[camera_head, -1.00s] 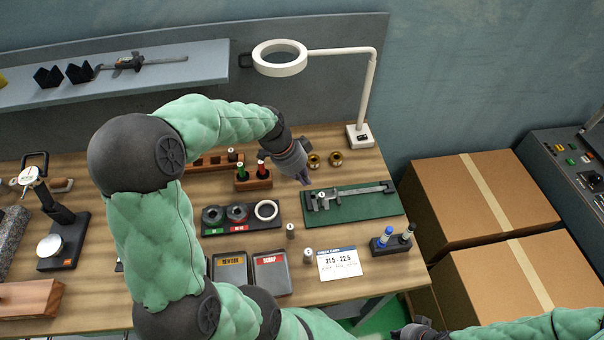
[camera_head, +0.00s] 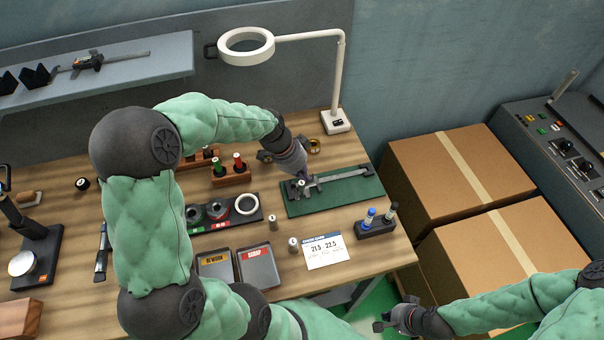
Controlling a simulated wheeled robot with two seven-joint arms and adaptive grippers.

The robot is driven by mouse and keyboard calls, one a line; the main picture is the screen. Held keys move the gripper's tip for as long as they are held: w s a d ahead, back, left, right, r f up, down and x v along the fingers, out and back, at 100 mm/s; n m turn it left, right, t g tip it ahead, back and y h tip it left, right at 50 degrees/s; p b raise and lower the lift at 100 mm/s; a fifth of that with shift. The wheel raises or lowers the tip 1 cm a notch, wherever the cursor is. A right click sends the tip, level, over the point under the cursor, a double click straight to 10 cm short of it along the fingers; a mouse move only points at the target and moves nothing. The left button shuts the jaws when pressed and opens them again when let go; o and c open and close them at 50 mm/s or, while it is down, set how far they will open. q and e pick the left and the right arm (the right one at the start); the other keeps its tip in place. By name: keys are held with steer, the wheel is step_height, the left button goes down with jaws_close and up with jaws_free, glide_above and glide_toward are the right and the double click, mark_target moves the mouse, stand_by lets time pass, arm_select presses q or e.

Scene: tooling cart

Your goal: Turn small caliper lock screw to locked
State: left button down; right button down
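A grey caliper (camera_head: 340,179) lies flat on the green mat (camera_head: 345,194) at the right of the bench, its jaw end to the left and its beam running right. The small lock screw is too small to make out. My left gripper (camera_head: 303,179) points down at the caliper's jaw and slider end and covers part of it. I cannot tell whether it touches the caliper, or how far its fingers are apart. My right gripper (camera_head: 380,321) is at the bottom, in front of the bench and away from the caliper, with its fingers apart and empty.
A magnifier lamp (camera_head: 338,122) stands behind the mat. Left of the mat are a plug-gauge block (camera_head: 232,180) and a ring-gauge tray (camera_head: 225,225). Another caliper (camera_head: 97,63) lies on the shelf.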

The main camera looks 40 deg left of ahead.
arm_select(q)
steer(key=shift+w+d, duration=0.2)
steer(key=shift+d, duration=0.2)
arm_select(e)
steer(key=shift+f, duration=0.15)
arm_select(q)
steer(key=shift+a, duration=0.1)
